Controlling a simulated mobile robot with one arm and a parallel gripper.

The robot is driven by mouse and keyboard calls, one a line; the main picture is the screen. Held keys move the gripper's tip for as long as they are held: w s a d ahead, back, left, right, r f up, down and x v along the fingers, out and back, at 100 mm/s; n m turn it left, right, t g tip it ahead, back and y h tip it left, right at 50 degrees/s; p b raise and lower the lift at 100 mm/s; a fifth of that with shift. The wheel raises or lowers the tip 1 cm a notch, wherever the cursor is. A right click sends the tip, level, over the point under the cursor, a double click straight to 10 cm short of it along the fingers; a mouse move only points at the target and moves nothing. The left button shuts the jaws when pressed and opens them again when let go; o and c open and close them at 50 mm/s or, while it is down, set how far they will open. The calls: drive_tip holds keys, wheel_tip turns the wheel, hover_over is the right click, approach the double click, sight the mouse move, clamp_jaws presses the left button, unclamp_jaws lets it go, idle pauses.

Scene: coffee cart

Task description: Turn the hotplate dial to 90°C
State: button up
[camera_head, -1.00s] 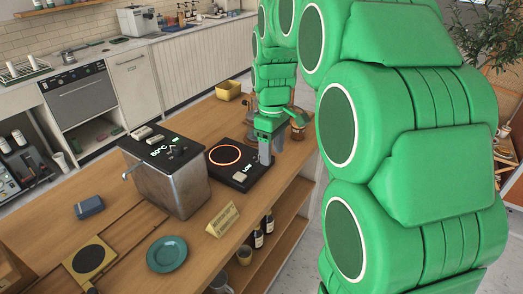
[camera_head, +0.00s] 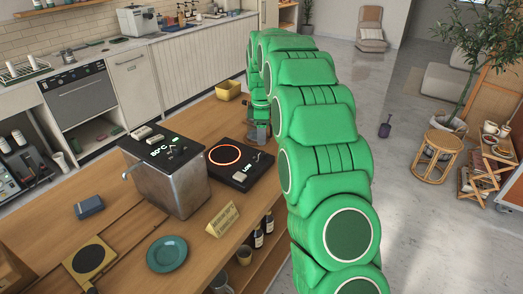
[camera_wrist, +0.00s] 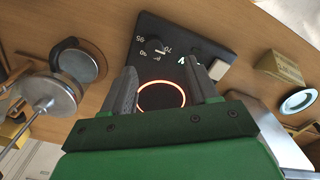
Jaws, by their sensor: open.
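The hotplate (camera_head: 232,176) is a flat black unit with a glowing red ring, lying on the wooden counter. In the wrist view the hotplate (camera_wrist: 205,47) shows its dial (camera_wrist: 153,45), a dark round knob with white numbers around it, among them 95 and 70. I cannot read the dial's pointer setting. My gripper (camera_wrist: 164,80) is open, its two grey fingers apart over the ring side of the hotplate, with nothing between them. The dial lies beyond the fingertips, apart from them. In the head view my gripper (camera_head: 262,132) is small and partly hidden by my arm.
A metal box (camera_head: 177,183) with a lit 80°C display stands left of the hotplate. A glass plunger pot (camera_wrist: 52,95) is left in the wrist view. A yellow tub (camera_head: 228,90) stands at the back. A small sign (camera_head: 222,219) and a teal plate (camera_head: 167,254) are in front.

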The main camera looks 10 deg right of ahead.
sight(262, 152)
drive_tip(key=shift+w+d+f, duration=0.1)
drive_tip(key=shift+w+f, duration=0.3)
drive_tip(key=shift+w, duration=0.1)
drive_tip(key=shift+f, duration=3.8)
drive_tip(key=c, duration=1)
